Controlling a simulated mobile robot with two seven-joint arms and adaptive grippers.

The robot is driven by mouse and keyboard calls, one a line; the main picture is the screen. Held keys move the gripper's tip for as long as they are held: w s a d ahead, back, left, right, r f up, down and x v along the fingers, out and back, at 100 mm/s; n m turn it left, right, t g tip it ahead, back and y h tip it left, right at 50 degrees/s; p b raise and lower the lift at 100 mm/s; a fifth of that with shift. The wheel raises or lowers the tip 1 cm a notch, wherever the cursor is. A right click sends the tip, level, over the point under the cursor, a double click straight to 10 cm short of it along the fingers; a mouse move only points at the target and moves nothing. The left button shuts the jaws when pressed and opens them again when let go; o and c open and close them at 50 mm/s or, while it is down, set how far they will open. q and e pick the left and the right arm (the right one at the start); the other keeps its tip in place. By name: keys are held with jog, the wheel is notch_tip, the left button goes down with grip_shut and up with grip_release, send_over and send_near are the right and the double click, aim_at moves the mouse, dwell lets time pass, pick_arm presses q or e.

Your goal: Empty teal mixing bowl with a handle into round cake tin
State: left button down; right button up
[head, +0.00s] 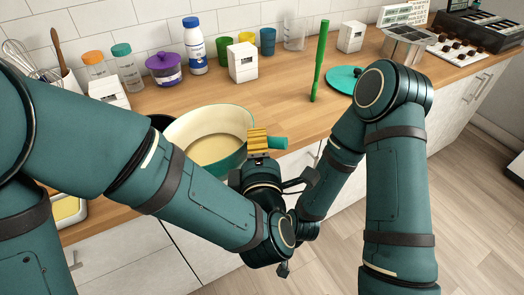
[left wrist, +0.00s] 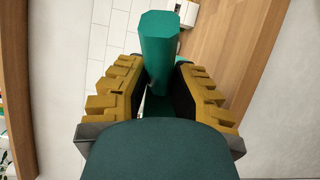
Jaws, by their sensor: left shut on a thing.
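The mixing bowl (head: 236,161) is teal outside and cream inside, at the counter's front edge in the head view, partly behind my left arm. It looks tilted; I cannot tell its contents from its pale inside. Its teal handle (head: 278,142) also shows between the fingers in the left wrist view (left wrist: 159,45). My left gripper (head: 258,141), with yellow finger pads, is shut on this handle. A dark round rim (head: 158,121) shows behind the bowl at its left; it may be the cake tin, mostly hidden. My right arm reaches down close to my left wrist, and its fingers are hidden.
Along the wall stand a purple jar (head: 163,69), a white bottle with a blue cap (head: 194,48), a white box (head: 242,62) and coloured cups. Counter between bowl and rod is clear.

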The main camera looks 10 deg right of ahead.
pick_arm(q)
jog(key=shift+w+a+r+n, duration=0.1)
jog(key=shift+a+r+n, duration=0.05)
jog(key=shift+r, duration=0.3)
jog(key=shift+w+a+r+n, duration=0.1)
jog(key=shift+a+r+n, duration=0.05)
jog(key=shift+r, duration=0.25)
jog(key=shift+w+a+r+n+g, duration=0.2)
jog(key=shift+w+a+r+n, duration=0.15)
jog(key=shift+a+r, duration=0.15)
jog(key=shift+w+a+r+n+g, duration=0.2)
jog(key=shift+a+r+n, duration=0.15)
jog(key=shift+r, duration=0.15)
